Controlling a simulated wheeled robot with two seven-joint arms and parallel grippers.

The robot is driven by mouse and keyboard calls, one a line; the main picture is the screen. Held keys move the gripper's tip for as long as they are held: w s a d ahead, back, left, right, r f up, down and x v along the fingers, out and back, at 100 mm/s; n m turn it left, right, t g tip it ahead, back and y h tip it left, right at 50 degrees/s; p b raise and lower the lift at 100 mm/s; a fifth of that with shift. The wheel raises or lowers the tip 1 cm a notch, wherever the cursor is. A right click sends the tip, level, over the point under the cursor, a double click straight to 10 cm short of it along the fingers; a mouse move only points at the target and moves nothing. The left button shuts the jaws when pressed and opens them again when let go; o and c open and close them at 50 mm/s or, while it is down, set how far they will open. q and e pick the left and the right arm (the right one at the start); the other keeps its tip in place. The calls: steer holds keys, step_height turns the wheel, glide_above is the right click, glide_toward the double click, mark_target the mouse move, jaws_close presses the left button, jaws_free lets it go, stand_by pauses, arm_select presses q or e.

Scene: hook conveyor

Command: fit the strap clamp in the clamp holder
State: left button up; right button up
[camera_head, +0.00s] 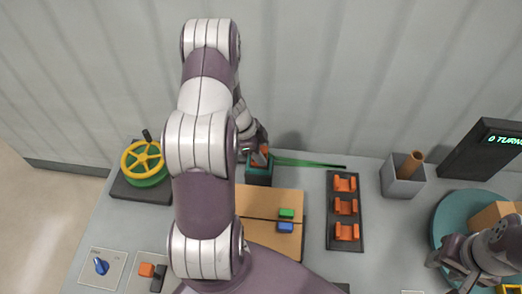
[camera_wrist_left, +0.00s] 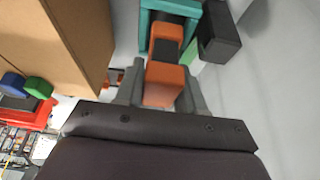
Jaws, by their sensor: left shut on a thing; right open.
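An orange and dark piece (camera_head: 260,156), which looks like the strap clamp, sits at a teal block (camera_head: 259,176) that appears to be the clamp holder. In the left wrist view the orange piece (camera_wrist_left: 165,84) is between the fingers of my left gripper (camera_wrist_left: 163,92), which is shut on it. Its far end lies between the teal walls (camera_wrist_left: 146,25); whether it is fully seated I cannot tell. In the head view my left gripper (camera_head: 257,147) is partly hidden behind its arm. My right gripper (camera_head: 449,266) is open and empty at the lower right.
A green strap (camera_head: 310,162) runs right from the teal block. A dark rack (camera_head: 344,242) holds three orange pieces. A cardboard box (camera_head: 262,204) carries green and blue blocks. A yellow handwheel (camera_head: 143,162) stands left, a grey bin (camera_head: 402,184) right, beside a teal turntable (camera_head: 447,220).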

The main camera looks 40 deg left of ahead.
arm_select(q)
steer(key=shift+f+b, duration=0.5)
steer(key=shift+f, duration=0.6)
stand_by(0.3)
steer(key=o, duration=1.2)
steer(key=v, duration=1.2)
steer(key=shift+r, duration=0.35)
steer(key=shift+a, duration=0.1)
